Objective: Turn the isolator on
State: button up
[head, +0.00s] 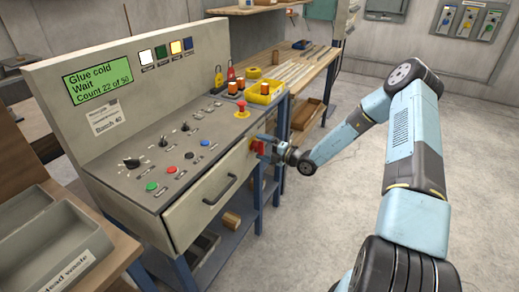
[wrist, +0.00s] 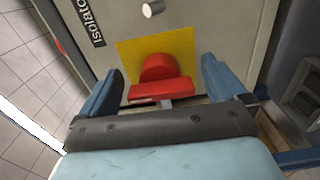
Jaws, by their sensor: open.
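The isolator (wrist: 158,72) is a red rotary knob with a red bar handle (wrist: 160,90) on a yellow plate (wrist: 128,57). In the wrist view the bar lies roughly crosswise. A black label reading "Isolator" (wrist: 86,22) is at its upper left. In the head view the isolator (head: 257,158) is a small red and yellow patch at the right end of the console front. My gripper (wrist: 162,80) is open, with one blue finger on each side of the handle. No finger contact shows. In the head view my gripper (head: 264,148) is right at the isolator and partly covers it.
The grey console (head: 150,135) has a screen reading "Glue cold, Wait, Count 22 of 50". A drawer (head: 213,195) with a black handle is left of the isolator. A red mushroom button (head: 241,108) and a yellow bin (head: 263,94) are above. The floor at right is clear.

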jog(key=shift+s+d, duration=0.15)
jog(key=v, duration=1.3)
jog(key=shift+d, duration=0.2)
jog(key=shift+f, duration=0.15)
jog(key=s+a+r+n+g+h, duration=0.25)
jog(key=s+r+n+g, duration=0.25)
jog(key=s+r+n, duration=0.45)
jog(key=s+a+r+n+g+h, duration=0.25)
jog(key=s+r+n+g, duration=0.3)
jog(key=r+n, duration=0.75)
jog(key=s+d+r+n+t+h, duration=0.3)
jog(key=s+d+r+n+h, duration=0.1)
jog(key=s+r+n, duration=0.4)
jog(key=s+d+r+n+t+h, duration=0.3)
jog(key=s+d+r+n+h, duration=0.2)
jog(key=s+r+n, duration=0.3)
jog(key=shift+s+d+r+n+h, duration=0.2)
jog(key=shift+s+n+h, duration=0.3)
jog(key=shift+s+n, duration=1.95)
